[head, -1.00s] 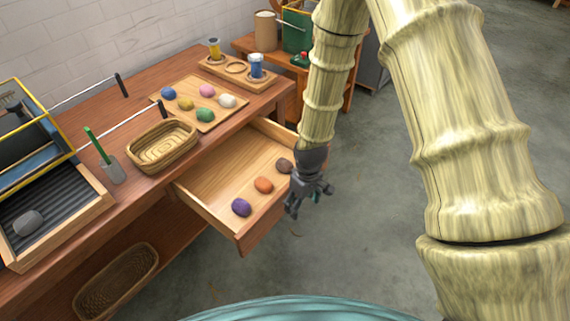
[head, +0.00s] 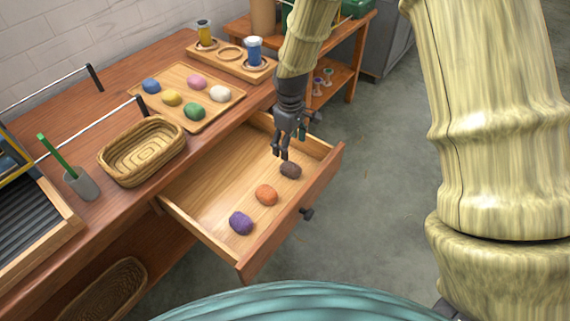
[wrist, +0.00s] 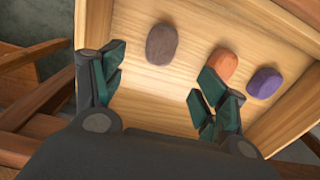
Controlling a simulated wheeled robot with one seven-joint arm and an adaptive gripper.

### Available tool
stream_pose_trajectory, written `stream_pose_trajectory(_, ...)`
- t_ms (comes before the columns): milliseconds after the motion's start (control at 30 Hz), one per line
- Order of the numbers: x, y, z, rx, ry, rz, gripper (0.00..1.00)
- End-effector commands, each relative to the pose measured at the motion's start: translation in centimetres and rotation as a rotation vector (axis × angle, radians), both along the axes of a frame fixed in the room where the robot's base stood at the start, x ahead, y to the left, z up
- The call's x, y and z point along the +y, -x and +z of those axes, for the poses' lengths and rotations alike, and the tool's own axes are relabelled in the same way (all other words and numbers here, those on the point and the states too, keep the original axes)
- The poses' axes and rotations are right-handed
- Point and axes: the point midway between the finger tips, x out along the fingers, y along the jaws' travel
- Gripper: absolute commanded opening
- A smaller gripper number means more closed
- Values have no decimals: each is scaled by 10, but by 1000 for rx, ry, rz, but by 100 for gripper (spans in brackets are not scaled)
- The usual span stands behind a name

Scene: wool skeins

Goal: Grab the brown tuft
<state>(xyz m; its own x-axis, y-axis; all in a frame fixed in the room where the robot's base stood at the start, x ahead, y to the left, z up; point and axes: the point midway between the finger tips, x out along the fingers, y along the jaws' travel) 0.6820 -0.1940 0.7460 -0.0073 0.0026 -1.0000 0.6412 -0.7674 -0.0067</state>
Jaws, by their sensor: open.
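The brown tuft (head: 290,170) lies in the open drawer (head: 190,192), near its right end in the head view. In the wrist view the brown tuft (wrist: 162,44) lies beyond my fingertips, between them and left of the middle. My gripper (head: 284,152) hangs over the drawer just above and behind the tuft. In the wrist view my gripper (wrist: 155,90) has its fingers spread wide with nothing between them. I cannot tell its exact height above the drawer floor.
An orange tuft (head: 266,195) and a purple tuft (head: 241,222) lie in the same drawer; the orange one is close to my right finger in the wrist view. Drawer walls surround them. A wicker basket (head: 143,150) and a board (head: 220,104) with several tufts stand on the bench.

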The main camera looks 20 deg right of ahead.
Motion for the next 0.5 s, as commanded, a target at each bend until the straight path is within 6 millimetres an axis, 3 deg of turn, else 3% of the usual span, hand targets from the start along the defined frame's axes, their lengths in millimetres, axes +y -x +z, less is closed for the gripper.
stream_pose_trajectory(167,4,-2,-6,1,2,10,73)
stream_pose_trajectory(500,8,-3,-48,2,3,15,73)
